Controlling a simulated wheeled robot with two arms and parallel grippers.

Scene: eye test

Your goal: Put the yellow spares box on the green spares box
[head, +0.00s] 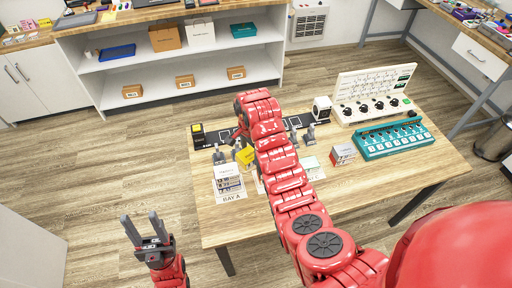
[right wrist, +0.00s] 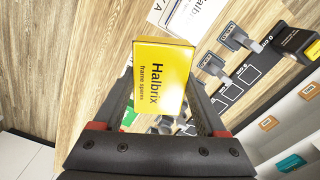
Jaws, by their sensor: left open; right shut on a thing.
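The yellow spares box (right wrist: 160,78), labelled "Halbrix frame spares", is between the fingers of my right gripper (right wrist: 163,82), which is shut on it. In the head view the yellow box (head: 245,157) shows just left of my red right arm, by the BAY A boxes; that arm largely hides the gripper. A small green patch (right wrist: 129,114) shows at the yellow box's lower left edge in the right wrist view; I cannot tell whether it is the green spares box. My left gripper (head: 145,230) is open and empty, off the table's left front side.
White boxes (head: 228,181) stand at BAY A on the wooden table (head: 400,178). A black box (head: 198,138), grey clamps (head: 309,135), a small red-and-white box (head: 343,153), a teal rack (head: 393,139) and a white panel (head: 376,95) also stand there. The table's right front is clear.

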